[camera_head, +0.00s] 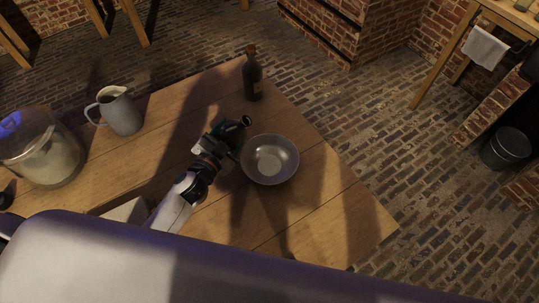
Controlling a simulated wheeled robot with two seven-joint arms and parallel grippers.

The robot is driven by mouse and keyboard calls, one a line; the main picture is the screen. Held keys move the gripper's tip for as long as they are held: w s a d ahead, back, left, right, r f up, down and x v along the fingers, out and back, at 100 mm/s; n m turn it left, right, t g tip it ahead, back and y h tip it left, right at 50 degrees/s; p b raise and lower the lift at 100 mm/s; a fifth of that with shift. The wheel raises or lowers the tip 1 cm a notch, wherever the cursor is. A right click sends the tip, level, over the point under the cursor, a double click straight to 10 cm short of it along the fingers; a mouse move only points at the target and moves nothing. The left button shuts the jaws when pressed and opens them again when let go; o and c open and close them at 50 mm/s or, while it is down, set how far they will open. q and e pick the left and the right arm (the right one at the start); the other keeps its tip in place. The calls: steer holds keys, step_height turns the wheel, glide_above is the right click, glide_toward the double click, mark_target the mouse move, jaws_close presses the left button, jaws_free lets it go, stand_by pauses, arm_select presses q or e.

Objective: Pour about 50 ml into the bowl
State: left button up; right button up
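A shallow grey metal bowl (270,159) stands on the wooden table (318,210) near its right end. It looks empty. My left gripper (231,137) is just left of the bowl, close to its upper left rim. A dark green shape with a round end shows at its fingers, too small and dark to tell whether it is a held vessel. A dark bottle (253,78) stands upright behind the bowl. A grey pitcher (121,112) stands farther left, and a large glass jar (42,150) with pale contents stands at the left. My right gripper is out of view.
A pale block-like object (127,211) is partly hidden at the table's near edge. The table is clear between pitcher and bottle and right of the bowl. Brick floor (385,150) lies beyond the table edge. A dark bucket (506,148) stands far right.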

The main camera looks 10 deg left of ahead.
mark_target(221, 136)
arm_select(q)
steer(key=shift+r+m, duration=0.4)
steer(key=shift+r, duration=0.15)
steer(key=shift+f, duration=0.3)
steer(key=shift+a+f+m+g+y, duration=0.15)
steer(key=shift+a+f+m+y, duration=0.15)
steer(key=shift+m, duration=0.3)
steer(key=shift+a+f+m+g+y, duration=0.1)
steer(key=shift+a+m+g+y, duration=0.1)
steer(key=shift+a+m, duration=0.3)
steer(key=shift+f+m, duration=0.2)
steer(key=shift+m, duration=0.2)
steer(key=shift+a+f+m+y+b, duration=0.15)
steer(key=shift+f+m+b, duration=0.1)
steer(key=shift+f, duration=0.25)
steer(key=shift+a+f+m+y+b, duration=0.15)
steer(key=shift+f+m, duration=0.1)
steer(key=shift+f, duration=0.2)
steer(key=shift+a+r+m+y+p, duration=0.2)
steer(key=shift+r+m+y+p, duration=0.25)
steer(key=shift+p, duration=0.55)
steer(key=shift+a+r+m+p, duration=0.1)
steer(key=shift+r+m+p, duration=0.15)
steer(key=shift+p, duration=0.1)
steer(key=shift+d+r+m+y+p, duration=0.2)
steer(key=shift+d+m+y+p, duration=0.05)
steer(key=shift+d+m+p, duration=0.4)
steer(key=shift+f+m, duration=0.1)
steer(key=shift+m, duration=0.15)
